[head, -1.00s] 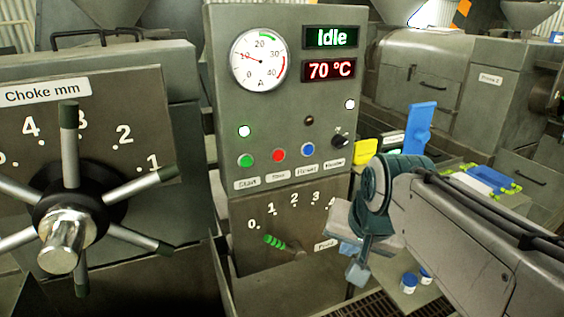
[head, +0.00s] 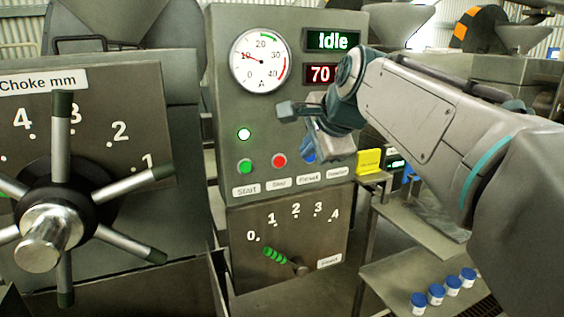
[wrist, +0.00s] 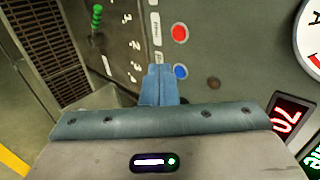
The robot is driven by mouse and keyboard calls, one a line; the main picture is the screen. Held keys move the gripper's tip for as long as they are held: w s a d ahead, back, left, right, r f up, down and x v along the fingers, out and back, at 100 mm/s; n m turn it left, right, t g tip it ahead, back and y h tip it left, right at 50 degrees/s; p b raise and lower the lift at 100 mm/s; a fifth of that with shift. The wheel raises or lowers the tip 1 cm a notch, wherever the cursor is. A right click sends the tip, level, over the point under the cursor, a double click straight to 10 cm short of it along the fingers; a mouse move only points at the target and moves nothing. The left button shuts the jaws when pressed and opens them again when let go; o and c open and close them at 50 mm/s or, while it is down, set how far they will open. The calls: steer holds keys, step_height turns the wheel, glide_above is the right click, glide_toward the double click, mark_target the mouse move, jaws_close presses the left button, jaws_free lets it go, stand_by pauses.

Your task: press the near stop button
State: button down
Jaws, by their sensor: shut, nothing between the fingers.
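The stop button (head: 279,160) is a round red button on the front of the near control panel, between the green start button (head: 245,166) and a blue button (head: 308,155). Its "Stop" label is below it. In the wrist view the red stop button (wrist: 180,33) is clear, beyond and right of my fingertips. My gripper (head: 320,148) is shut and empty in front of the panel, to the right of the red button, partly covering the blue one. In the wrist view my gripper (wrist: 160,70) has its fingers together beside the blue button, apart from the red one.
A gauge (head: 260,59) and an "Idle" display (head: 332,40) are above the buttons. A feed lever (head: 276,257) with a green grip is below. The choke handwheel (head: 48,232) juts out at left. Several blue-capped jars (head: 436,294) stand on a shelf at lower right.

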steer(key=shift+w+f, duration=0.1)
steer(key=p, duration=0.2)
glide_toward(280, 165)
steer(key=s+f+x, duration=0.1)
steer(key=x, duration=0.4)
steer(key=shift+w+a+r, duration=0.1)
steer(key=shift+w, duration=0.7)
